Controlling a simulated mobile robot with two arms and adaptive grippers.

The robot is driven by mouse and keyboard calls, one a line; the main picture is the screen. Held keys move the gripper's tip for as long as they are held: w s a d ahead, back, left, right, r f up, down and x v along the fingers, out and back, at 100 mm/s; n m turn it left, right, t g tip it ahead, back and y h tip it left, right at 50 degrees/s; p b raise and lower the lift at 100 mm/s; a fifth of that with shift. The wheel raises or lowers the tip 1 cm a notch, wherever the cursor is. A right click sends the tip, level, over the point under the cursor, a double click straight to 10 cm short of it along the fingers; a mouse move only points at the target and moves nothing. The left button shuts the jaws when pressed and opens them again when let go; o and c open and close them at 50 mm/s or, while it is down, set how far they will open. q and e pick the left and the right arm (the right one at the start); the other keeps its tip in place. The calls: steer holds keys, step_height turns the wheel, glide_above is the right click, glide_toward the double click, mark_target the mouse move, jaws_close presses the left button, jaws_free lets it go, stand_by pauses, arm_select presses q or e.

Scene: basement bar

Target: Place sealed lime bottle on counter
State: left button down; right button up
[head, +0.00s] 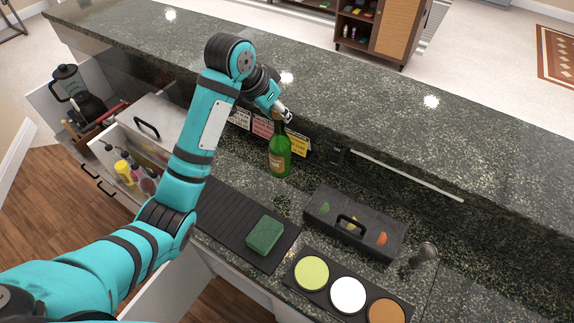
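A green bottle (280,157) with a tan label stands upright on the lower granite counter (250,185), in front of the raised bar ledge. My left gripper (287,116) is at the top of its neck, reaching in from the upper left. The fingers overlap the neck and hide the bottle's top, so I cannot tell whether they are closed on it or whether a lime or seal is there. My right gripper is not in view.
A black ribbed mat (225,213) holds a green sponge (264,234). A black caddy (353,222) and a tray of coloured discs (347,295) stand to the right. Small cards (262,126) line the ledge. The raised granite bar top (370,105) is clear.

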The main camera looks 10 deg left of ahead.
arm_select(q)
steer(key=f, duration=0.1)
steer(key=f+p, duration=0.1)
steer(key=f, duration=0.2)
steer(key=shift+s+a+f, duration=0.2)
steer(key=shift+s+f, duration=0.1)
steer(key=shift+s, duration=0.05)
steer(key=f, duration=0.1)
steer(key=f+p, duration=0.1)
steer(key=f, duration=0.2)
steer(key=shift+w+d+p, duration=0.15)
steer(key=shift+w+p, duration=0.1)
steer(key=shift+p, duration=0.1)
steer(key=shift+s+f, duration=0.1)
steer(key=c, duration=1.1)
jaws_free()
steer(key=shift+f, duration=0.1)
steer(key=b, duration=0.4)
glide_toward(275, 127)
steer(key=shift+s+f, duration=0.2)
steer(key=shift+f, duration=1.2)
